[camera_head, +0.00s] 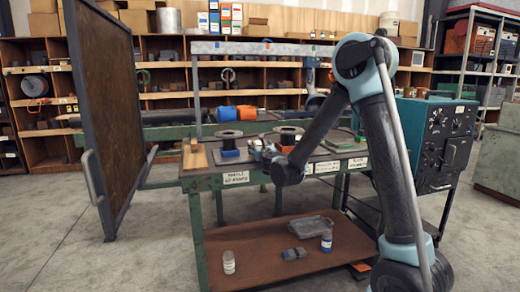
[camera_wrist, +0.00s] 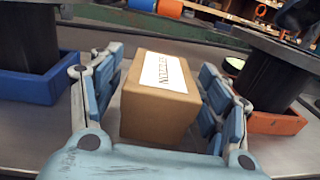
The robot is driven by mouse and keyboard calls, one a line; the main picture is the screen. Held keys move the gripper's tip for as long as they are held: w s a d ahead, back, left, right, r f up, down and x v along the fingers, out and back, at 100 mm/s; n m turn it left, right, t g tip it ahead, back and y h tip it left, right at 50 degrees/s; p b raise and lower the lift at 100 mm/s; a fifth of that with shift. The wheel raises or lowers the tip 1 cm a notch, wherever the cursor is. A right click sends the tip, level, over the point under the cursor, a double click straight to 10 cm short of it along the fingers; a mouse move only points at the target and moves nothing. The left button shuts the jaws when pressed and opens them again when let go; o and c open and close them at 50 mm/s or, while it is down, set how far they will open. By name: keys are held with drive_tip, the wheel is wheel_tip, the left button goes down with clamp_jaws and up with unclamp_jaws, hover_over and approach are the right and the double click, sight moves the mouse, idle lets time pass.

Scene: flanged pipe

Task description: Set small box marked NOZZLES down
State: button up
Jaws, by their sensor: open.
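The small box marked NOZZLES (camera_wrist: 160,100) is brown cardboard with a white label on top. In the wrist view it sits upright on the grey bench top (camera_wrist: 75,130), between the two fingers of my gripper (camera_wrist: 163,95). The gripper is open, with a finger on each side of the box; the left finger is close to its side and a gap shows on the right. In the head view my arm reaches over the bench and the gripper (camera_head: 268,152) is small and partly hidden by my own wrist. The box cannot be made out clearly there.
In the wrist view, a dark cylinder in a blue tray (camera_wrist: 30,85) stands at left and another in an orange tray (camera_wrist: 275,122) at right. In the head view, a tall brown panel (camera_head: 105,110) stands left of the bench and a control cabinet (camera_head: 440,145) at right.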

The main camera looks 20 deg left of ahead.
drive_tip(key=v, duration=1.7)
drive_tip(key=shift+s, duration=0.25)
